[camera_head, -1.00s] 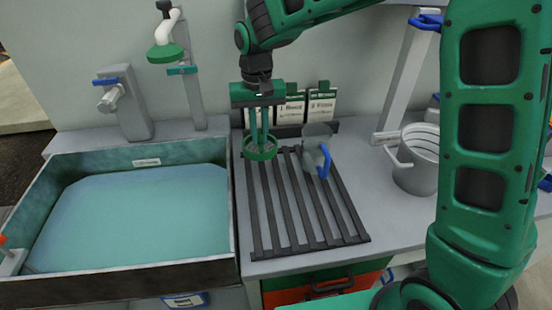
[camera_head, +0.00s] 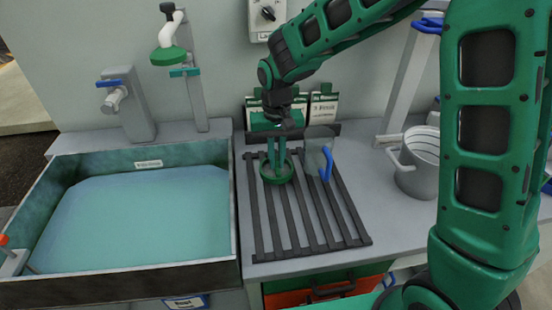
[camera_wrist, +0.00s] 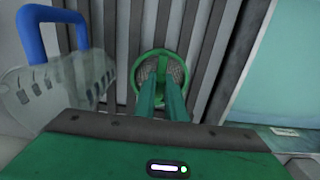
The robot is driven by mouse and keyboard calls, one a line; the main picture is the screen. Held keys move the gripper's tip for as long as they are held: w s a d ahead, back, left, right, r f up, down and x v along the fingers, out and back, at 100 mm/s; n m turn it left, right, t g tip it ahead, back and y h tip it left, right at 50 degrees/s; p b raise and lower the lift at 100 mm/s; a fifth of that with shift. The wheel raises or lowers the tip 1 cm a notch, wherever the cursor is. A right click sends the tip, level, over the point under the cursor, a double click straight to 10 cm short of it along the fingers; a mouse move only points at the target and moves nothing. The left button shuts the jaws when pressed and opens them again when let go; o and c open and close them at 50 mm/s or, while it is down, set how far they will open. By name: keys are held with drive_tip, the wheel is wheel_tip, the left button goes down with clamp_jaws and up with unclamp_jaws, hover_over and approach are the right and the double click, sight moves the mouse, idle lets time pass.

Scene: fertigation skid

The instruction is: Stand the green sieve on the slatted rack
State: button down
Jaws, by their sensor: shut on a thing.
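The green sieve (camera_head: 277,172) is a round green ring with a grey mesh. It is at the rack's far left part, low over the slats or touching them; I cannot tell which. My gripper (camera_head: 278,158) points down and is shut on the sieve's rim. In the wrist view the sieve (camera_wrist: 150,66) shows beyond my gripper's green fingers (camera_wrist: 163,98), mesh facing the camera. The slatted rack (camera_head: 310,229) has dark parallel bars and lies on the grey counter.
A clear jug with a blue handle (camera_head: 327,163) stands on the rack just right of the sieve. A sink of water (camera_head: 140,222) is at the left. A grey bucket (camera_head: 417,170) stands at the right. The rack's near half is bare.

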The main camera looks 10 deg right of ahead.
sight(276, 158)
drive_tip(key=shift+f, duration=0.1)
drive_tip(key=c, duration=1.8)
unclamp_jaws()
wheel_tip(276, 158, up, 12)
drive_tip(key=shift+r, duration=0.15)
